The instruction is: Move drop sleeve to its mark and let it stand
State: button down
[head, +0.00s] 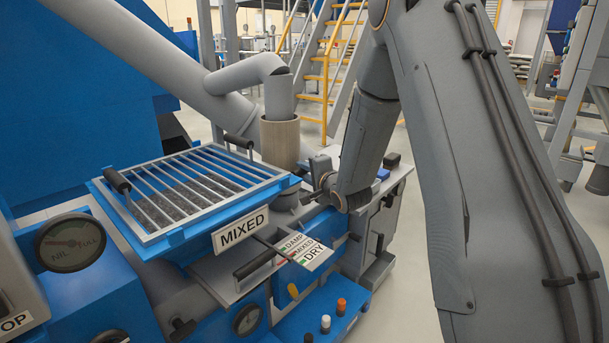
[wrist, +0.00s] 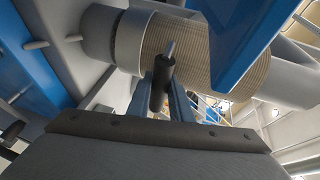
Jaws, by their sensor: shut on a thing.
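The drop sleeve (head: 280,142) looks like a tan, finely ribbed cylinder. It stands upright below the bent grey pipe (head: 262,72), whose lower end goes into its top. It fills the upper middle of the wrist view (wrist: 205,50), between a grey collar (wrist: 100,35) and the pipe. My gripper (head: 316,190) is to the right of the sleeve's lower part. In the wrist view my fingers (wrist: 165,95) are closed around a dark handle on a short grey pin at the sleeve's side. I cannot make out the mark.
A blue hopper with a barred grate (head: 190,190) and two black handles stands left of the sleeve. A MIXED sign (head: 241,230) and a DAMP/MIXED/DRY plate (head: 305,251) are in front. A blue panel (wrist: 240,40) hangs close in the wrist view. Yellow stairs (head: 335,60) stand behind.

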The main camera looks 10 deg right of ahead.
jog(key=p, duration=0.9)
send_near(297, 125)
jog(key=x, duration=0.5)
jog(key=shift+w, duration=0.1)
jog(key=c, duration=1.6)
grip_release()
jog(key=shift+f, duration=0.1)
jog(key=shift+d, duration=0.1)
jog(key=v, duration=0.7)
jog(key=shift+s+p, duration=0.35)
jog(key=shift+s, duration=0.05)
